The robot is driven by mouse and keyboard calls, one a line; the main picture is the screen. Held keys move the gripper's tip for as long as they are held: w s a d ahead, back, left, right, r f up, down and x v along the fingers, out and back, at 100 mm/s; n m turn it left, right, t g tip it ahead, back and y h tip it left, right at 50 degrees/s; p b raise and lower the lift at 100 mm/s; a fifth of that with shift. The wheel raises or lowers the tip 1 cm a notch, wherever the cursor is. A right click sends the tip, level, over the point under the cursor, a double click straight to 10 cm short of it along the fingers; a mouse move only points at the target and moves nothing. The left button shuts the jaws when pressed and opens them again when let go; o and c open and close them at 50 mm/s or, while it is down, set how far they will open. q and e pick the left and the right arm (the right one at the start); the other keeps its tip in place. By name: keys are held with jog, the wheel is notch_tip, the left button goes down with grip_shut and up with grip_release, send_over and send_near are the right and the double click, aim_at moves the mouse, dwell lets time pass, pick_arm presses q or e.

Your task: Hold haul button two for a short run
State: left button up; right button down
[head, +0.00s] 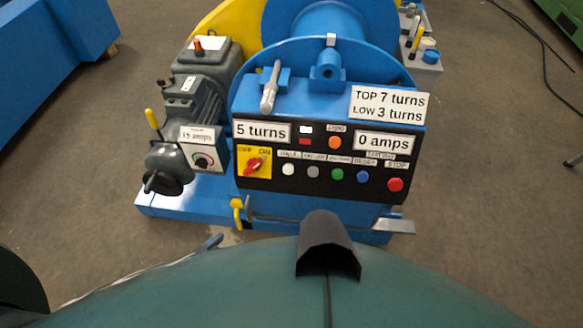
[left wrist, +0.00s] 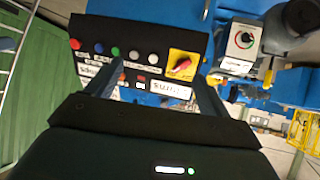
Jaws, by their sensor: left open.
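The black control panel (head: 270,200) stands on the blue machine. Its row holds a white button (head: 288,170), a grey button (head: 312,172), a green button (head: 337,174), a blue button (head: 363,176) and a red stop button (head: 395,184). Their small labels are too fine to read surely. A red switch (head: 254,164) on a yellow plate leans towards ON. Displays read 5 turns and 0 amps. My left gripper (left wrist: 155,75) is open and empty, its fingers pointing at the panel, which appears upside down there. No contact with a button is visible. My right gripper is not in view.
A sign (head: 389,104) reads TOP 7 turns, LOW 3 turns. A grey motor unit (head: 190,100) with a dial stands left of the panel. A blue drum (head: 320,25) lies behind.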

pick_arm(q)
jog(key=shift+c, duration=0.3)
grip_shut()
dwell(0.9)
dwell(0.8)
